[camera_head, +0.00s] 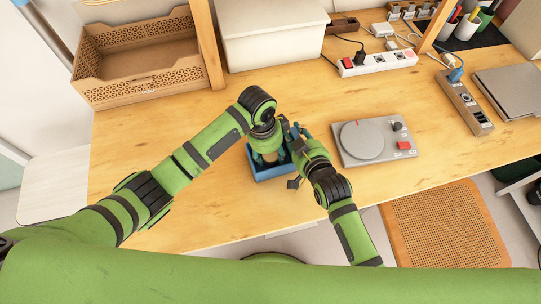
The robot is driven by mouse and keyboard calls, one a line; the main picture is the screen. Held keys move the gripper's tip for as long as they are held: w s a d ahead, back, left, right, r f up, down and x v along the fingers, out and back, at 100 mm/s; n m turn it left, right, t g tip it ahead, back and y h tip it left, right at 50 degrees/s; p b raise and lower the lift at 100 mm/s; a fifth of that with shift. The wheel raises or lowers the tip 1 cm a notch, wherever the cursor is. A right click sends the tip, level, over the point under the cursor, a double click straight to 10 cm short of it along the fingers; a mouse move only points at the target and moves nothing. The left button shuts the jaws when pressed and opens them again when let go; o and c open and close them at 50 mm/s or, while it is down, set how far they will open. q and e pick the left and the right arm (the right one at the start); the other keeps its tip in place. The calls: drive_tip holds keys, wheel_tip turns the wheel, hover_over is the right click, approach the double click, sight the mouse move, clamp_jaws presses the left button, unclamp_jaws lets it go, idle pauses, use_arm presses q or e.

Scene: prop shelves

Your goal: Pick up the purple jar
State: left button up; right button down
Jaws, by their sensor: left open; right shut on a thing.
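I cannot make out a purple jar in the head view. A small blue tray (272,174) stands on the wooden table between my two arms, and small teal and tan shapes show in it, partly covered. My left gripper (270,157) is at the tray, below its wrist; it is open, with its fingers mostly hidden. My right gripper (297,134) is at the tray's right side, close to my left wrist. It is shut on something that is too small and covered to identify.
A grey device with a round plate (362,141) lies right of the tray. A wooden crate (141,91), a white bin (272,40) and a power strip (377,63) stand behind. A woven stool (444,225) is in front. The table left of the tray is clear.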

use_arm(q)
drive_tip(key=c, duration=0.8)
drive_tip(key=shift+c, duration=0.2)
wheel_tip(320, 180, up, 10)
drive_tip(key=shift+r, duration=0.1)
drive_tip(key=shift+r, duration=0.85)
use_arm(e)
drive_tip(key=c, duration=0.9)
unclamp_jaws()
drive_tip(key=v, duration=1.2)
